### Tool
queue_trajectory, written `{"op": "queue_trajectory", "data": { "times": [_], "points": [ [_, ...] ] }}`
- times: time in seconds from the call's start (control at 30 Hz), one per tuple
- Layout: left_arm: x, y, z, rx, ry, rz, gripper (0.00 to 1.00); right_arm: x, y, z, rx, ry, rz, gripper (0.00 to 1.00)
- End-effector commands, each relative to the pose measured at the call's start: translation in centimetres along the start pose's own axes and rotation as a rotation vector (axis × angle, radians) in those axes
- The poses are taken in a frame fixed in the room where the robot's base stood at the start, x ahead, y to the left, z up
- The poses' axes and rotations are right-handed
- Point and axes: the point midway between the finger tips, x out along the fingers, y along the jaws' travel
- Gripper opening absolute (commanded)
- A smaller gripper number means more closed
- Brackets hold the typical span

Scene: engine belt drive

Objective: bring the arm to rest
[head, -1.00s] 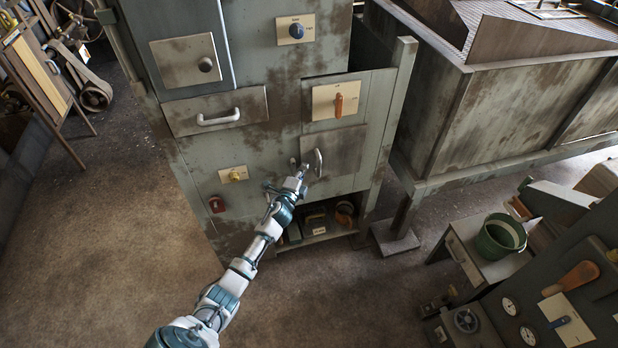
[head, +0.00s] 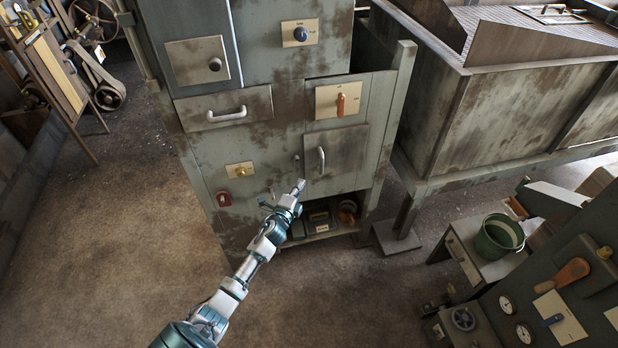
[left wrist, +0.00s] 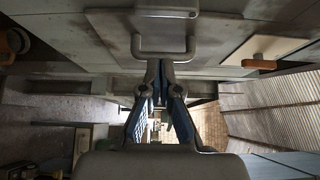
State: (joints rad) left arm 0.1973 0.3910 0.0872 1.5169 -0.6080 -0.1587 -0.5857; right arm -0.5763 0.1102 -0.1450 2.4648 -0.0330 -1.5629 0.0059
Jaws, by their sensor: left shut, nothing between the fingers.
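My left arm reaches up from the bottom of the head view. Its gripper (head: 298,187) is shut and empty, in front of the worn green cabinet (head: 218,160). The gripper is below and left of a small door (head: 350,150) with an upright handle (head: 321,160), and looks apart from it. In the left wrist view the two fingers (left wrist: 160,72) meet at their tips, just below a pale bar handle (left wrist: 165,55) in the picture. The door looks closed. My right gripper is not in view.
An open shelf (head: 322,232) with small items lies below the door. An orange switch (head: 341,104), a red part (head: 223,199) and a drawer handle (head: 227,115) are on the cabinet front. A green bucket (head: 498,237) stands on a side table at right. Floor at left is clear.

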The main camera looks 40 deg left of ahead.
Motion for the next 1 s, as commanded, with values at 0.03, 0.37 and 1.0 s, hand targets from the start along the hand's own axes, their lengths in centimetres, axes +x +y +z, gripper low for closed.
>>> {"op": "queue_trajectory", "data": {
  "times": [0.03, 0.37, 1.0],
  "points": [
    [-0.9, -0.1, 0.1, 0.001, 0.0, 0.001, 0.0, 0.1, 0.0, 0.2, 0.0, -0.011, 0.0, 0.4],
    [-3.6, -0.6, -0.9, 0.017, 0.002, -0.003, 0.0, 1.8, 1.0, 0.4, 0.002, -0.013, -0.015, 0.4],
    [-22.3, 23.3, -5.7, -0.629, -0.303, 0.702, 0.0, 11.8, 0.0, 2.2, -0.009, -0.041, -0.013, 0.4]
  ]
}}
